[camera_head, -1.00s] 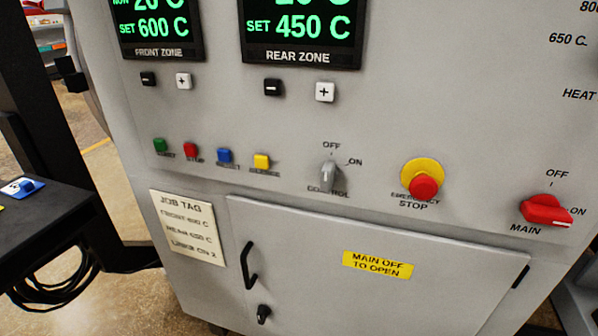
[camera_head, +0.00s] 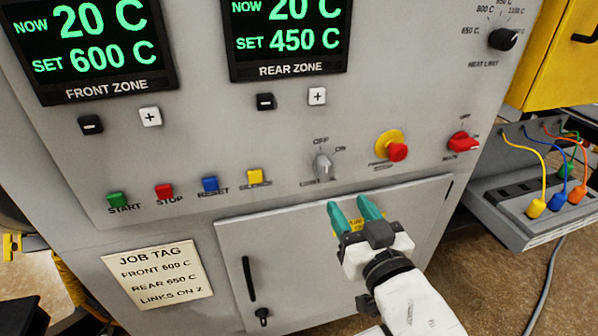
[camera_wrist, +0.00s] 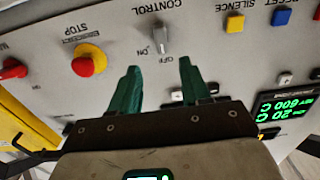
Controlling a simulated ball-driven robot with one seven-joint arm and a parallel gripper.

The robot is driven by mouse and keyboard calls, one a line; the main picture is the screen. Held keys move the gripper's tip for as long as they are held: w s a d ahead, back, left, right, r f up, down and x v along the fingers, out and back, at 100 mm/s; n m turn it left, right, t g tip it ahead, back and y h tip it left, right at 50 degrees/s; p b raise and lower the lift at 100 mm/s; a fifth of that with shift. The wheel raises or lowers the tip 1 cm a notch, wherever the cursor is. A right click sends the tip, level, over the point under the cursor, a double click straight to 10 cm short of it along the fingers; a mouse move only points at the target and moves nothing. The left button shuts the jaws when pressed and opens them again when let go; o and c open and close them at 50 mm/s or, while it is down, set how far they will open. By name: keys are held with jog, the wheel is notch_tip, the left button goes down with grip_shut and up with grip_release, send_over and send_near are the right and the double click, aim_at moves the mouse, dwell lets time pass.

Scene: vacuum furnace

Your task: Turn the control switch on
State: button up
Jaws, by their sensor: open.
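The grey control switch (camera_head: 322,166) is a small knob on the furnace's front panel, with OFF above it and ON to its upper right. Its handle stands roughly upright, toward OFF. It also shows in the wrist view (camera_wrist: 162,40), where the panel appears upside down. My gripper (camera_head: 349,204), with green fingers, is open and empty, below and slightly right of the switch in the head view. In the wrist view the fingertips (camera_wrist: 158,68) are spread either side of the knob's line, apart from it.
A yellow and red emergency stop (camera_head: 394,149) and a red main switch (camera_head: 463,143) sit right of the switch. Several coloured push buttons, including yellow (camera_head: 255,177), are to its left. A cabinet door (camera_head: 290,262) with a black handle is below. A socket box with cables (camera_head: 520,205) stands at right.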

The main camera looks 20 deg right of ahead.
aim_at(326, 173)
jog(key=w+p, duration=0.2)
jog(key=w, duration=0.8)
jog(key=shift+w+a, duration=0.15)
jog(key=shift+w, duration=0.25)
jog(key=shift+r, duration=0.1)
grip_shut()
